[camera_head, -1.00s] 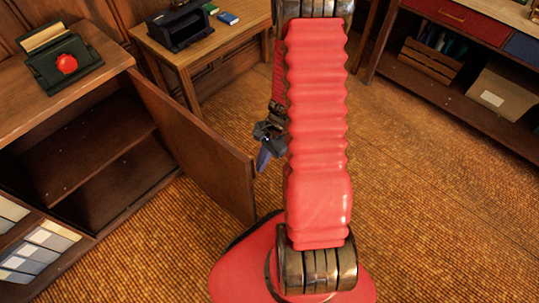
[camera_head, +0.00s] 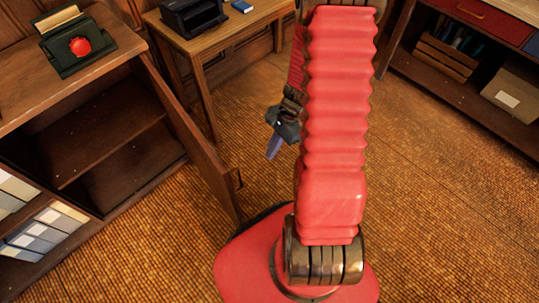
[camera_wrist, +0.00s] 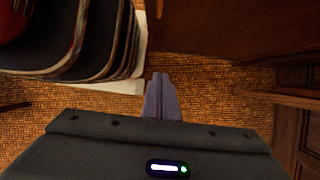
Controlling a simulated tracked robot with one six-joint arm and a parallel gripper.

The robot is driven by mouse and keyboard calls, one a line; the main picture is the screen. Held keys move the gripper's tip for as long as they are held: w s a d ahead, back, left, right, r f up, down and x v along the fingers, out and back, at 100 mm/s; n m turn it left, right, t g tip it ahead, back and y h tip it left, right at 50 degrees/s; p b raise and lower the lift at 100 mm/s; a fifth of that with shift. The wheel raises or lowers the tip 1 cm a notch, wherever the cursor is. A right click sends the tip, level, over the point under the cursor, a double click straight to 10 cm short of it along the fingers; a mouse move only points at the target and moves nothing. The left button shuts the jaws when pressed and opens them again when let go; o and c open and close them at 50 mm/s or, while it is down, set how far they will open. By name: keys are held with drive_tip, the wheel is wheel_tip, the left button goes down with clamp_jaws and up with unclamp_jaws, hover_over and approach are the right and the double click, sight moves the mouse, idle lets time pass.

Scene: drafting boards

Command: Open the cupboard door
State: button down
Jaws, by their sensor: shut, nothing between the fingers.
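The brown cupboard (camera_head: 92,143) stands at the left in the head view, and its dark inside with a shelf shows. Its wooden door (camera_head: 190,135) stands open, swung out to the right of the opening. A small dark handle (camera_head: 238,179) shows near the door's free edge, on its outer side. My gripper (camera_head: 273,149) is to the right of the door, on the outer side, apart from it. Its fingers also show in the wrist view (camera_wrist: 162,97), closed together and empty. My red arm hides part of the scene.
A device with a red knob (camera_head: 80,46) sits on the cupboard top. A small table (camera_head: 205,46) with a black item stands behind the door. A shelf unit with a crate (camera_head: 446,60) is at the upper right. Carpet (camera_head: 430,190) at the right is clear.

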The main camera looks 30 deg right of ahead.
drive_tip(key=v, duration=1)
drive_tip(key=shift+r, duration=0.15)
